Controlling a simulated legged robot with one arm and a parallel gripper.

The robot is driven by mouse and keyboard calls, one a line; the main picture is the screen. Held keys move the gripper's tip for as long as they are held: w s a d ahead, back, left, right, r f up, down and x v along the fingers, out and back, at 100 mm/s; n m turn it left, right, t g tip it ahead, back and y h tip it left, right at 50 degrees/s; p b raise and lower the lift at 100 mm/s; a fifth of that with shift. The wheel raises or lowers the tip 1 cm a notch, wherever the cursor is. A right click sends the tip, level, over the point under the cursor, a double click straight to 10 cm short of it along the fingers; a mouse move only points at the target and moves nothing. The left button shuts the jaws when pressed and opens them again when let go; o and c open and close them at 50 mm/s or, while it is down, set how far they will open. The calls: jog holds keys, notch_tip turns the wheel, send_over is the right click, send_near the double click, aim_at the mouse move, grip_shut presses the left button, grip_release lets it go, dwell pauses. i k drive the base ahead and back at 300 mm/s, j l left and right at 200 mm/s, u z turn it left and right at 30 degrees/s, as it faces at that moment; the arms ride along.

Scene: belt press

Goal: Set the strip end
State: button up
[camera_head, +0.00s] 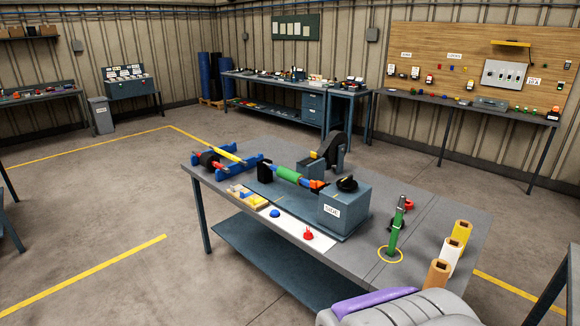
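A workbench (440,222) stands in front of me. On it is a press-like device with a green roller (289,174) that has blue and orange ends, a blue-grey box (344,207) with a label and a black knob (347,184) on top. A white strip (291,227) lies along the front edge, with a blue dome (275,213) and a red piece (308,234) on it. I cannot tell which part is the strip end. A green upright tool (395,232) stands in a yellow ring.
Yellow, white and brown blocks (450,252) stand at the right edge of the bench. Blue stands (212,155) with rods and a black wheel (335,149) are at its far side. Wooden pieces (248,196) lie at the front left. Open floor (110,215) is left.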

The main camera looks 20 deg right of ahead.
aim_at(314, 157)
jog(key=i+z, duration=0.35)
jog(key=i, duration=0.6)
